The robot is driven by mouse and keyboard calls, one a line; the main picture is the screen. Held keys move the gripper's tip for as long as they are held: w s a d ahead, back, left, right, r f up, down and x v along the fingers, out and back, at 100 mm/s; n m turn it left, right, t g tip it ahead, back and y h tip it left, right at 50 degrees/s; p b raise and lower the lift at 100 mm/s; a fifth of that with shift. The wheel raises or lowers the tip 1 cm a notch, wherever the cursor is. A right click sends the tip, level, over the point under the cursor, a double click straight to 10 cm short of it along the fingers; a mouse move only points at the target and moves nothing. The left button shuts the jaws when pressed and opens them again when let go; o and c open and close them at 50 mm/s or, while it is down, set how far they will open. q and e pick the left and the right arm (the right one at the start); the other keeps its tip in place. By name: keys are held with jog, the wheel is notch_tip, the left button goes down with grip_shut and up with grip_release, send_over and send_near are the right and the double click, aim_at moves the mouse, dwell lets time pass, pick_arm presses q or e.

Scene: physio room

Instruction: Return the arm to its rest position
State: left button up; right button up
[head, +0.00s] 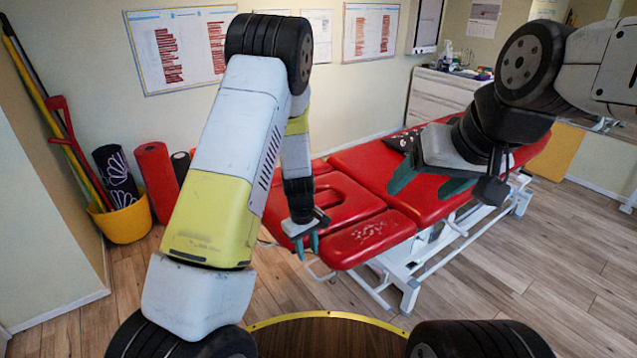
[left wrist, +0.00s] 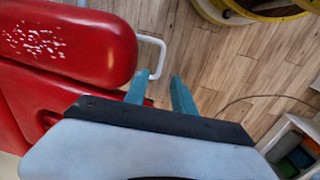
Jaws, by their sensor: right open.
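My left gripper (head: 307,250) hangs down in the head view, in front of the near end of the red treatment table (head: 360,243). Its two teal fingers are apart with nothing between them. The left wrist view shows the same fingers (left wrist: 158,88) over the wooden floor, beside the red padding (left wrist: 75,40) and a white tube handle (left wrist: 158,45). My right gripper (head: 418,194) is at the upper right of the head view, above the table as seen from here. Its teal fingers are spread wide and empty.
A yellow bucket (head: 125,222) with poles and rolled mats stands at the left wall. A white drawer cabinet (head: 440,97) stands at the back. A dark round top with a yellow rim (head: 330,314) is at the bottom. The wooden floor (head: 560,270) on the right is clear.

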pick_arm(q)
jog(key=s+a+r+m+t+h, duration=0.1)
jog(key=s+r+m, duration=0.15)
jog(key=r, duration=1.05)
jog(key=s+a+r+m+t+h, duration=0.1)
jog(key=s+r, duration=0.3)
jog(key=r, duration=0.9)
jog(key=s+a+r+m+t, duration=0.1)
jog(key=s+a+r+m, duration=0.1)
jog(key=s+r, duration=0.3)
jog(key=s+a+r+m+t, duration=0.2)
jog(key=s+r, duration=0.4)
jog(key=s, duration=0.4)
jog(key=shift+a+t+y, duration=0.3)
jog(key=shift+a, duration=0.6)
jog(key=shift+m, duration=0.25)
pick_arm(e)
jog(key=shift+c, duration=0.4)
